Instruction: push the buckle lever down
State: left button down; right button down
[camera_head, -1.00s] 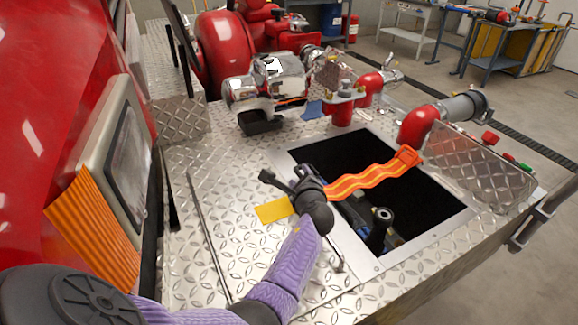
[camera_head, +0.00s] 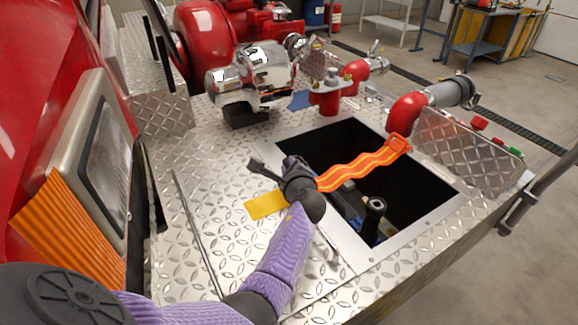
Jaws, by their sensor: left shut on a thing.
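My left gripper (camera_head: 285,172) is at the left edge of a square opening in the diamond-plate deck. It is shut on a dark piece that looks like the buckle lever (camera_head: 262,168), whose flat end sticks out to the left. The hand hides most of the buckle. A wavy orange strap with yellow stripes (camera_head: 362,167) runs from the hand across the opening to its far right edge. My right gripper is not in view.
The opening's metal rim (camera_head: 432,227) surrounds a dark recess, with a black nozzle-like part (camera_head: 373,210) standing in it. Behind are a chrome fitting (camera_head: 250,75) and red pipes (camera_head: 407,110). A red body panel with a framed lamp (camera_head: 100,150) stands at left.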

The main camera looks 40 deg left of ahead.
pick_arm(q)
jog(key=shift+f, duration=0.1)
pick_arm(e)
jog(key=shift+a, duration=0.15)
pick_arm(q)
jog(key=shift+s, duration=0.1)
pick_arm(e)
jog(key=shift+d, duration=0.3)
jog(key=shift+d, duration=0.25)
pick_arm(q)
jog(key=shift+a, duration=0.1)
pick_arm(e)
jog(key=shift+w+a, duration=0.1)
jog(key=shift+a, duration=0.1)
